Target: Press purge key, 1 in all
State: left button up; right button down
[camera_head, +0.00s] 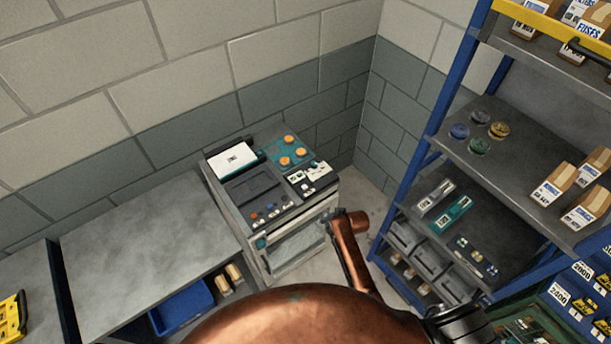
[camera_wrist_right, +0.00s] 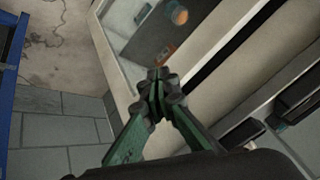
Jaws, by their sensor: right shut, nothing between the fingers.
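The machine (camera_head: 272,215) with a sloping key panel stands in the corner, right of the grey bench. Its panel carries orange round buttons on a teal plate (camera_head: 287,152), a row of small coloured keys (camera_head: 268,213) at the front left, and white labels at the right. I cannot read which key is the purge key. My right gripper (camera_wrist_right: 158,85) is shut and empty, with its green fingers meeting at the tips. In the wrist view it is in front of the machine's pale front and window (camera_wrist_right: 150,40). My left gripper is not in view.
A blue shelving rack (camera_head: 425,150) with boxes and bins stands close on the right. The grey bench (camera_head: 145,255) on the left has a bare top, with a blue bin (camera_head: 183,308) below. Block walls close the corner behind. A little floor shows between machine and rack.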

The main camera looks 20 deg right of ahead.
notch_tip(320, 180, up, 23)
jog(key=m+t+y+p, duration=0.1)
jog(key=p, duration=1.1)
send_over(306, 187)
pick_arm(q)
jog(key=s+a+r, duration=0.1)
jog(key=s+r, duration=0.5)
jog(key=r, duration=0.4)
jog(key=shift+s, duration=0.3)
pick_arm(e)
jog(key=shift+r, duration=0.15)
notch_tip(306, 187, down, 7)
jog(key=b, duration=0.6)
jog(key=shift+s+b, duration=0.1)
jog(key=shift+b, duration=0.2)
jog(key=shift+f+b, duration=0.35)
jog(key=shift+f, duration=0.55)
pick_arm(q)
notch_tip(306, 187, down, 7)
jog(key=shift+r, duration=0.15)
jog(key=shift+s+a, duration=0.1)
pick_arm(e)
jog(key=shift+f, duration=0.4)
